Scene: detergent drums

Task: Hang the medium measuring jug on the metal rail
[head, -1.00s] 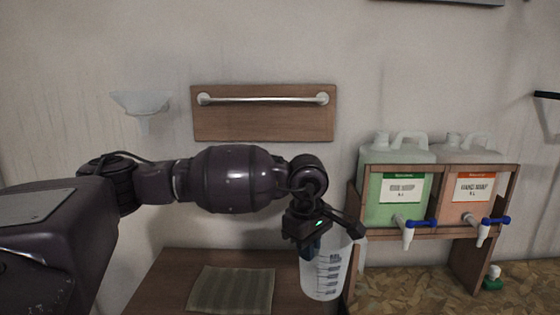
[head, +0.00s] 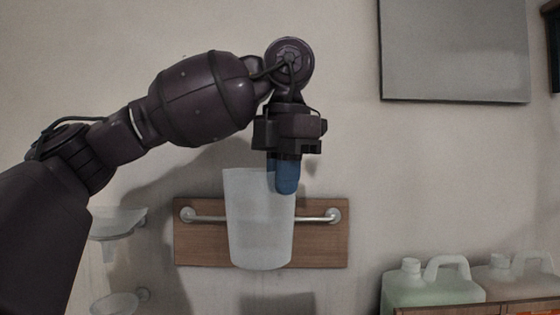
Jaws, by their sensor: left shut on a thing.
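The translucent white measuring jug (head: 257,225) hangs upright from my left gripper (head: 287,160), its mouth upward. The gripper is shut on it at the upper right of the jug, where a blue part shows below the jaws; I cannot tell whether that part is the handle or a fingertip. The metal rail (head: 318,216) runs across a wooden board (head: 205,245) on the wall. The jug covers the middle of the rail in the head view. I cannot tell whether they touch. My right gripper is not in view.
Clear funnel-like holders (head: 118,222) are on the wall at the left. A green detergent drum (head: 425,285) and a pinkish one (head: 515,280) stand at lower right. A grey panel (head: 452,50) is on the upper right wall. The wall right of the rail is bare.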

